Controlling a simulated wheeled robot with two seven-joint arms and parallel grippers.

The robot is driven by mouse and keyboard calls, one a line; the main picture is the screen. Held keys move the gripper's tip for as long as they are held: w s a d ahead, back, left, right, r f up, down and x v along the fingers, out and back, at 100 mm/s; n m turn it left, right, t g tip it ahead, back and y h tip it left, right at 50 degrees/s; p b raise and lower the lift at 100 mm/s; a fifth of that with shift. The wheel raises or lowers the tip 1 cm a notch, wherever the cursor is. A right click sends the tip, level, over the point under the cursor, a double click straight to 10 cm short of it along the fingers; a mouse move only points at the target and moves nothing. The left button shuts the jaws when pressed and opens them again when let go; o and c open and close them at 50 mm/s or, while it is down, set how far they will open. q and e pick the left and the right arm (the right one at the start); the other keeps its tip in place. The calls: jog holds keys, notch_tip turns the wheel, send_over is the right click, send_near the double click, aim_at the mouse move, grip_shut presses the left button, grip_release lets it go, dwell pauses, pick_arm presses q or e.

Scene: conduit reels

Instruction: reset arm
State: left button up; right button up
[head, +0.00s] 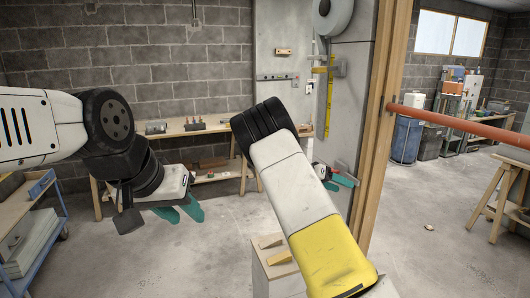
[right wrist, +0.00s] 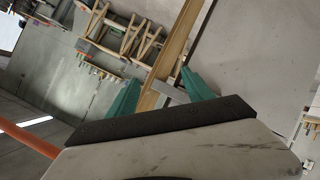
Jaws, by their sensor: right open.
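My left gripper (head: 188,215) hangs in front of the workbench at the left of the head view. Its teal fingers stand apart with nothing between them. My right gripper (head: 345,178) shows beyond my white and yellow right arm, near the wooden post, and is partly hidden by the arm. In the right wrist view its two teal fingers (right wrist: 160,82) are spread wide and empty. A wooden strip and wall panels show past them, tilted in that view.
A wooden post (head: 386,85) stands right of my right gripper. An orange pipe (head: 460,124) runs across at the right. A workbench (head: 215,129) lines the brick wall; a blue cart (head: 60,205) stands at left. Floor between is largely clear.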

jog(key=s+a+r+n+t+y, duration=0.1)
jog(key=s+a+r+n+y, duration=0.2)
jog(key=s, duration=0.9)
jog(key=s+a+r+n+t+y, duration=0.2)
jog(key=s+a+r+y, duration=0.4)
jog(key=s, duration=0.6)
jog(key=s+a+r+n+t+y, duration=0.1)
jog(key=s+a+r+n+y, duration=0.2)
jog(key=s, duration=0.9)
notch_tip(320, 180, up, 3)
jog(key=a+y, duration=0.1)
jog(key=y, duration=0.2)
jog(key=shift+s+a+n+t, duration=0.3)
jog(key=shift+a+n, duration=0.05)
jog(key=shift+n, duration=0.05)
jog(key=shift+c, duration=0.4)
